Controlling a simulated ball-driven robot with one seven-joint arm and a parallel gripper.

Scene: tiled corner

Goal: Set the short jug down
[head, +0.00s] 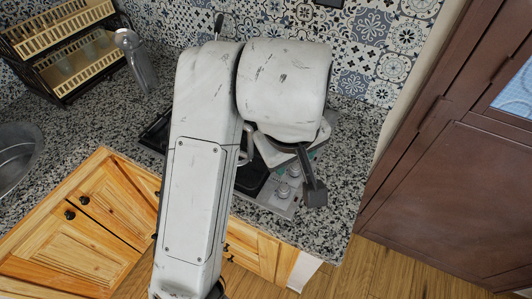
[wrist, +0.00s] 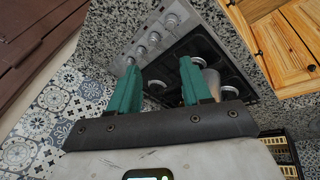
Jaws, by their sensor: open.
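A silvery, rounded vessel (wrist: 211,80), which looks like the short jug, stands on the black hob (wrist: 222,62) in the wrist view. It is partly hidden behind my right-hand finger, and I cannot tell whether they touch. In the head view, a pale metal loop (head: 246,146) like a handle shows beside my arm; the rest there is hidden. My gripper (wrist: 160,80) is open, its two green fingers apart over the hob with nothing between them. In the head view, only a dark part of my gripper (head: 314,188) shows, above the hob's knobs.
A tall metal vessel (head: 138,62) stands on the speckled counter (head: 105,118) left of my arm. A two-tier rack (head: 62,50) stands at the back left, a sink (head: 18,155) at the left edge. A tall brown cabinet (head: 450,185) closes off the right side.

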